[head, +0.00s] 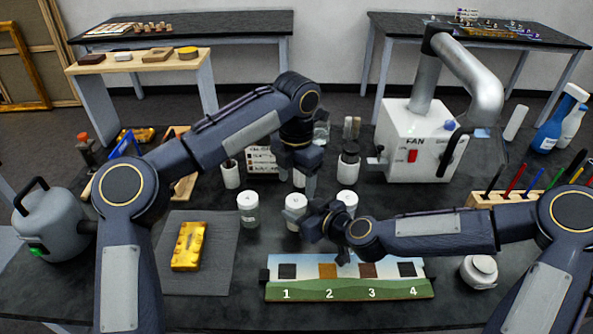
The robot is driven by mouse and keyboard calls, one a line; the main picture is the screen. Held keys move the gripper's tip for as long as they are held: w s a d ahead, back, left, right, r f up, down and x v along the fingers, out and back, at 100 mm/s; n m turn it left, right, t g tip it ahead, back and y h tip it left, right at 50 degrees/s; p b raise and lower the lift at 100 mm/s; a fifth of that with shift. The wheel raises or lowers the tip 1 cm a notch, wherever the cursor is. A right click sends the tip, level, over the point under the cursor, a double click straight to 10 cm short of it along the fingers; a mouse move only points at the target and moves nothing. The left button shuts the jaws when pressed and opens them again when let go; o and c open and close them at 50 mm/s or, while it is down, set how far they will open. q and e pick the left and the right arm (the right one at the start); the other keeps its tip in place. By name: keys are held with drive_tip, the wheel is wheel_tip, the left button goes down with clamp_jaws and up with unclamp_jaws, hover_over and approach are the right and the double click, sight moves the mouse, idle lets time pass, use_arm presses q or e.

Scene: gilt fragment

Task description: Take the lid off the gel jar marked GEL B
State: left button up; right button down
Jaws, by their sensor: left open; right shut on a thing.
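Three small jars with white lids stand in a row on the dark bench: a left jar (248,210), a middle jar (294,206) and a right jar (348,199). Their labels are too small to read, so I cannot tell which is GEL B. My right gripper (312,226) comes in from the right, low beside the middle jar, and is shut on it; the fingers partly hide its body. My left gripper (305,186) is open and points down just above and behind the middle jar's lid, apparently empty. The middle jar looks upright with its lid on.
In front lies a numbered painted strip (350,289). A gold fragment (188,246) rests on a grey mat (215,275) at left. A white FAN box (412,145) stands behind right. A round white container (479,271) is at right, below a pen rack (500,196).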

sight(296, 200)
use_arm(q)
drive_tip(key=shift+f, duration=2.7)
drive_tip(key=c, duration=1.1)
drive_tip(key=shift+o, duration=0.2)
drive_tip(key=shift+n, duration=1.7)
drive_tip(key=o, duration=1.1)
